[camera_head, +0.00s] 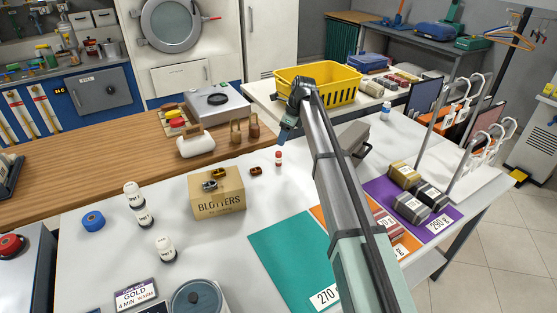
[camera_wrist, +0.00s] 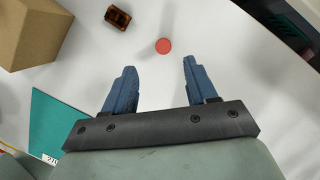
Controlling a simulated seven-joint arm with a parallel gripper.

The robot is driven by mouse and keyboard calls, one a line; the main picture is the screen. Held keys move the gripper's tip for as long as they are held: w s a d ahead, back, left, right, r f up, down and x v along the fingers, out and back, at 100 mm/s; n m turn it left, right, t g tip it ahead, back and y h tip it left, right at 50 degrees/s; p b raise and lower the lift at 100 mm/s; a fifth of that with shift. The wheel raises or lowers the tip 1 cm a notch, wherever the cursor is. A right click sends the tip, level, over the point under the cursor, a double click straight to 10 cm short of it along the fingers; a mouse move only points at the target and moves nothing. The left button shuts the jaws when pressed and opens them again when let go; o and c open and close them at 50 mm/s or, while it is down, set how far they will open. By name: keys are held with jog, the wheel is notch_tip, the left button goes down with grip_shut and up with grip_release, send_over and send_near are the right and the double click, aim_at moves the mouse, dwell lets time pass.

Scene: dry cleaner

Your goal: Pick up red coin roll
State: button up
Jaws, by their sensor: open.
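A small upright cylinder with a red top (camera_head: 278,156), which looks like the red coin roll, stands on the white table right of the Blotters box. In the wrist view the coin roll shows from above as a red disc (camera_wrist: 163,46). My gripper (camera_wrist: 155,68) is open and empty, its two blue fingers apart. The disc appears just beyond the fingertips, between them sideways, not touching either. In the head view my gripper (camera_head: 287,137) shows as a small blue part by the arm's end, partly hidden by the arm.
A brown Blotters box (camera_head: 218,193) with small clips on top stands to the left. A small brown clip (camera_head: 256,170) lies between it and the roll. A teal mat (camera_head: 290,258) lies in front. A yellow basket (camera_head: 330,84) stands behind. White bottles (camera_head: 133,193) stand farther left.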

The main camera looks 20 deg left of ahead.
aim_at(279, 153)
jog(key=x, duration=0.6)
jog(key=shift+w+f, duration=0.1)
jog(key=shift+f, duration=0.05)
jog(key=shift+w+x, duration=0.15)
jog(key=shift+x, duration=1.2)
jog(key=shift+w+x, duration=0.1)
jog(key=shift+x, duration=1.25)
jog(key=shift+c, duration=0.2)
grip_shut()
